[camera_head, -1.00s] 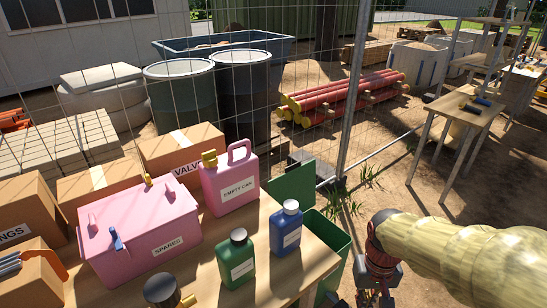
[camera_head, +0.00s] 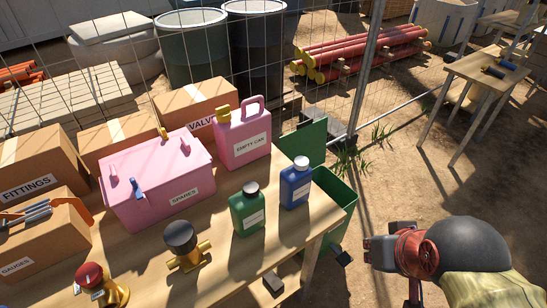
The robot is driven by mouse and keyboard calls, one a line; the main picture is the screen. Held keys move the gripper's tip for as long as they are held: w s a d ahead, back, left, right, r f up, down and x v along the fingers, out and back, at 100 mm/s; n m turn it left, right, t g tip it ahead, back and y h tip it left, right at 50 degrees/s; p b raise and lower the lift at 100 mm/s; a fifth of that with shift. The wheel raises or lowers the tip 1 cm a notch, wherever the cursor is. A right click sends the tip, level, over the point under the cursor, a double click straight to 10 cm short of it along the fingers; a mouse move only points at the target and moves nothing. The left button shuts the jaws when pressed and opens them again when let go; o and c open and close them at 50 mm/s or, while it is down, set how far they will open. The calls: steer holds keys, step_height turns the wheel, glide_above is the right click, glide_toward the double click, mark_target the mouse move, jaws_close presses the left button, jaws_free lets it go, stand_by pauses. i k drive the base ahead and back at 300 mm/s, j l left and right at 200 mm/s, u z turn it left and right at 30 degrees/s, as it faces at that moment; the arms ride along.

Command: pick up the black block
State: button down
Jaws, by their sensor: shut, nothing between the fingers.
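My gripper (camera_head: 369,252) is at the lower right, past the table's end, pointing left.
The wooden table (camera_head: 222,268) holds a green bottle (camera_head: 247,211), a blue bottle (camera_head: 295,184), a black-capped brass valve (camera_head: 181,240), a red-capped valve (camera_head: 90,277), a pink spares box (camera_head: 150,200) and a pink can (camera_head: 243,138). A green bin (camera_head: 338,205) stands beside its end.

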mark_target(271, 279)
steer(key=u, duration=0.7)
